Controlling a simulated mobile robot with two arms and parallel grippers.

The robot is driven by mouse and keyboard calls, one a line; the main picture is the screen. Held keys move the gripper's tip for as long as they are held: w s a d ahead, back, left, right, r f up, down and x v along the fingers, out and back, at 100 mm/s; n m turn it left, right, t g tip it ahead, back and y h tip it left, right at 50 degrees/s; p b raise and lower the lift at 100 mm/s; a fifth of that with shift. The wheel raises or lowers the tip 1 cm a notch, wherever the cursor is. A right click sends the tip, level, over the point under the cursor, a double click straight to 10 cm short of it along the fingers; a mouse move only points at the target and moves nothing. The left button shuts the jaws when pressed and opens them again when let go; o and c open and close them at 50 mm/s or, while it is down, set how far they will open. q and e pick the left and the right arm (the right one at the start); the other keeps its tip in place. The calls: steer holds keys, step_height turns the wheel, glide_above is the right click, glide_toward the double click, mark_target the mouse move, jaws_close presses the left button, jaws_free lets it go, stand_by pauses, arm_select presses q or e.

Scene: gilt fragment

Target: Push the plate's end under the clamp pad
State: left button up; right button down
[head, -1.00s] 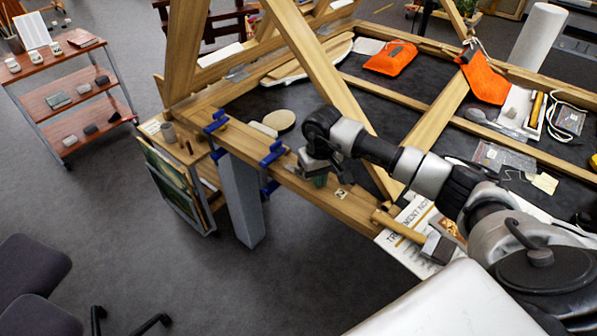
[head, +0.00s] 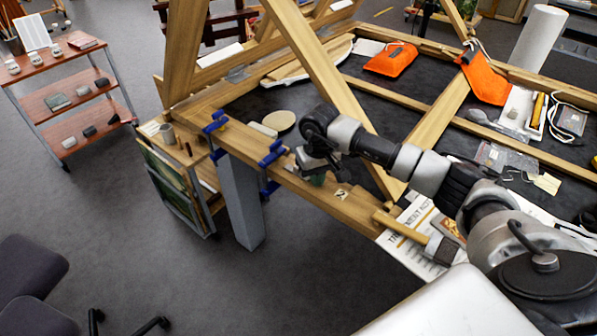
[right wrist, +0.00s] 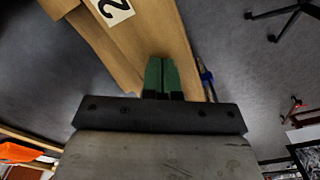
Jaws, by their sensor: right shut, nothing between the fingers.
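My right gripper (head: 317,180) is over the near wooden beam, beside the number 2 label (head: 341,194). Its green fingers, also in the right wrist view (right wrist: 161,75), are shut with nothing between them, pointing down at the wood. Blue clamps (head: 215,122) (head: 272,153) grip the beam to the left of the gripper. A flat wooden strip (head: 240,136) lies along the beam between the clamps. I cannot tell for sure which piece is the plate. The clamp pads are too small to make out. My left gripper is not in view.
A diagonal timber (head: 310,60) rises behind my right gripper. A pale oval piece (head: 279,121) lies beyond the clamps. Open floor (head: 120,210) is at the left.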

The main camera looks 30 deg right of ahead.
steer(key=shift+w+a+b, duration=0.3)
steer(key=shift+w+b, duration=0.25)
steer(key=shift+w, duration=0.15)
steer(key=shift+w+a+b, duration=0.3)
steer(key=shift+w+b, duration=0.2)
steer(key=shift+w, duration=0.2)
steer(key=shift+w+a+b, duration=0.3)
steer(key=shift+w+b, duration=0.25)
steer(key=shift+w, duration=0.15)
steer(key=shift+s+d, duration=0.15)
steer(key=shift+s, duration=0.25)
step_height(320, 180, up, 9)
steer(key=p, duration=0.4)
steer(key=shift+p, duration=0.4)
